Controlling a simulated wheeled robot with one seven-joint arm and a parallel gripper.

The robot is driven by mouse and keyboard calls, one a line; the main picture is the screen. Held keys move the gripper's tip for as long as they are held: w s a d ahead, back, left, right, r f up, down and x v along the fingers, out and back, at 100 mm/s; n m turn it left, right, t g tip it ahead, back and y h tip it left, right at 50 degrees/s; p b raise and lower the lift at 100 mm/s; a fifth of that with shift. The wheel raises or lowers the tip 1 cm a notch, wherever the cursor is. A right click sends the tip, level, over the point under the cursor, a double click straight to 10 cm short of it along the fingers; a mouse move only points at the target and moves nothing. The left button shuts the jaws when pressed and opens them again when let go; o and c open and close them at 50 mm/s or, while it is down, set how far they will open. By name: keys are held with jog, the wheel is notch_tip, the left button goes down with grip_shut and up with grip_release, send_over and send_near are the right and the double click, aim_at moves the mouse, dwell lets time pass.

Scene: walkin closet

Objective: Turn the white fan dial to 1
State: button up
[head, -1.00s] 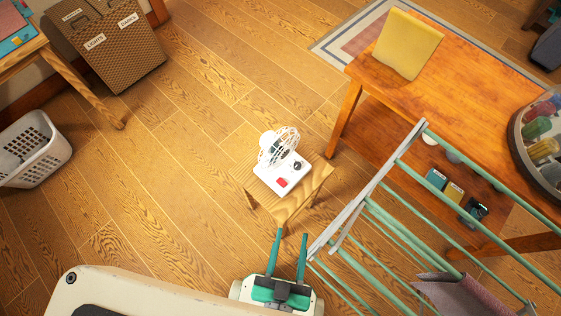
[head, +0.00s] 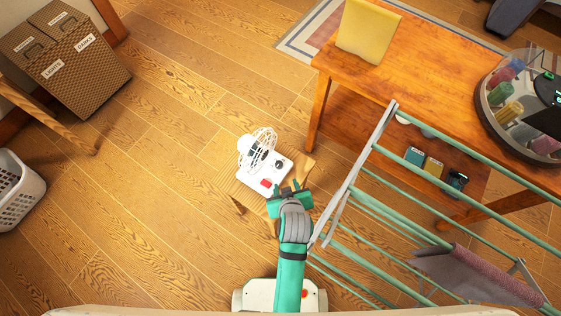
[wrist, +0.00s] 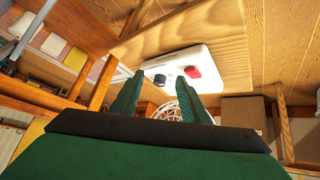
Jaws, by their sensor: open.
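The white fan (head: 257,148) has a wire cage and a white base (head: 248,176), and it stands on a small wooden stool (head: 232,183). A black dial (head: 279,163) and a red switch (head: 265,183) are on the base. In the wrist view, the dial (wrist: 159,80) appears between my fingers, beside the red switch (wrist: 194,72). My gripper (head: 284,188) is open and empty near the base's lower right corner, and it also shows in the wrist view (wrist: 160,72). I see no contact with the dial. The dial's pointer and numbers are too small to read.
A green drying rack (head: 350,190) stands close to the right of my arm. A wooden table (head: 420,75) is behind it. A white basket (head: 20,185) and wicker hamper (head: 80,70) are at left. The floor between is clear.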

jog(key=n+g+y, duration=0.1)
jog(key=n+g, duration=0.1)
send_near(279, 164)
jog(key=s+d, duration=0.1)
notch_tip(279, 164, up, 3)
jog(key=w+n+g, duration=0.1)
jog(key=w+g, duration=0.1)
jog(key=shift+n+y, duration=0.3)
jog(key=x, duration=1)
jog(key=shift+w+f, duration=0.15)
jog(key=shift+f, duration=0.25)
jog(key=shift+d, duration=0.1)
grip_shut()
jog(key=shift+r+m+h, duration=0.1)
jog(key=shift+m+h, duration=0.4)
jog(key=shift+m, duration=1)
grip_release()
